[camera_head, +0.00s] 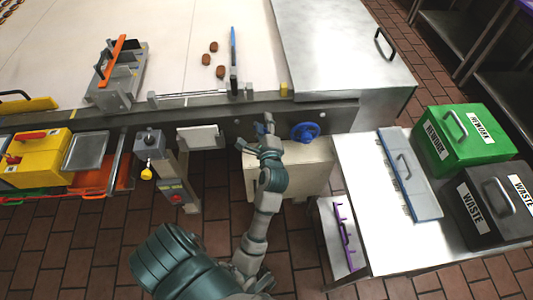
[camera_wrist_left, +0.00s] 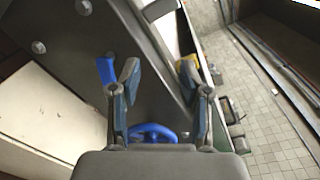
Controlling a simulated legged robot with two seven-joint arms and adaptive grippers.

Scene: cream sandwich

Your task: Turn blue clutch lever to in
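The blue clutch lever (camera_head: 261,128) shows as a small blue piece on the grey machine side, partly hidden by my left gripper (camera_head: 257,137). In the left wrist view the blue lever (camera_wrist_left: 106,71) lies just left of the left finger, outside the gap between the fingers. My left gripper (camera_wrist_left: 159,78) is open there, with nothing between its fingertips. Whether the finger touches the lever I cannot tell. A blue handwheel (camera_head: 305,131) is right of the gripper; it also shows low between the fingers in the wrist view (camera_wrist_left: 153,131). My right gripper is not in view.
A cream box (camera_head: 312,166) stands below the handwheel. A grey control post (camera_head: 150,143) is to the left. A white table (camera_head: 376,205) with a green rework bin (camera_head: 465,138) and black waste bin (camera_head: 498,205) is at right. Another upright blue bar (camera_head: 233,47) stands on the belt.

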